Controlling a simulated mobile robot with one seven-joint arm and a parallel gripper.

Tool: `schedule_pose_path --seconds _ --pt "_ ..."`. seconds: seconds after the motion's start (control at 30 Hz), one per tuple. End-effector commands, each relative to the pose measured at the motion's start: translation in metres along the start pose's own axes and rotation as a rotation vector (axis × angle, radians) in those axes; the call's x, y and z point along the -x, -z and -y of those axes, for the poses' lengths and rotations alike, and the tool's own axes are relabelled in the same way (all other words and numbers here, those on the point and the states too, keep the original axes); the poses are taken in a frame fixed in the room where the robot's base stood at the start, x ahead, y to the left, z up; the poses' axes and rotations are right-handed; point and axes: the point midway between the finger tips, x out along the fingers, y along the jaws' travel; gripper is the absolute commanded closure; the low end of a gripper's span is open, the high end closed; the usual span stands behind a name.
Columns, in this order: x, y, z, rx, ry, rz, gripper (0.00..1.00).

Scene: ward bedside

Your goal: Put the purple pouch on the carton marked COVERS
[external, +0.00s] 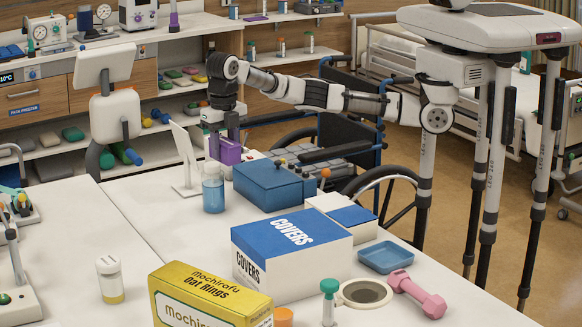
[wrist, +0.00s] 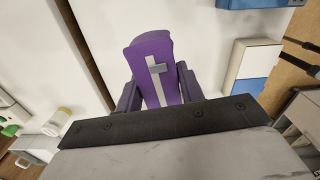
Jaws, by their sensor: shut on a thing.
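The purple pouch (external: 231,153) is between the fingers of my gripper (external: 222,140), above the back part of the white table. In the wrist view the pouch (wrist: 155,60) has a pale strip and a grey tab, and the dark purple fingers of my gripper (wrist: 158,90) press on both its sides. The carton marked COVERS (external: 262,270) is white with a blue top and stands on the table, nearer the camera and right of the pouch. Its blue top looks bare. The pouch is apart from the carton.
A blue box (external: 275,187) stands between the pouch and the carton. A bottle of blue liquid (external: 213,193) and a white panel stand close to my gripper. A yellow Oat Rings box (external: 205,300), blue tray (external: 387,257) and pink dumbbell (external: 418,294) sit around the carton.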

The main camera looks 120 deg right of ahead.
Motion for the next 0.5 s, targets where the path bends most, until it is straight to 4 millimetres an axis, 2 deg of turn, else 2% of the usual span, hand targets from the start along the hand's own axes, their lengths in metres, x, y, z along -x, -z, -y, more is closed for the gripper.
schedule_pose_path --seconds 0.07,0.17,0.33,0.5 --pt "0.008 0.014 -0.003 0.057 -0.003 0.002 0.86" --pt "0.022 0.045 -0.006 0.197 -0.005 0.003 0.86" --pt "0.059 0.126 -0.008 0.571 -0.008 0.005 0.86" --pt "0.093 0.208 0.003 0.959 -0.006 0.006 0.86"
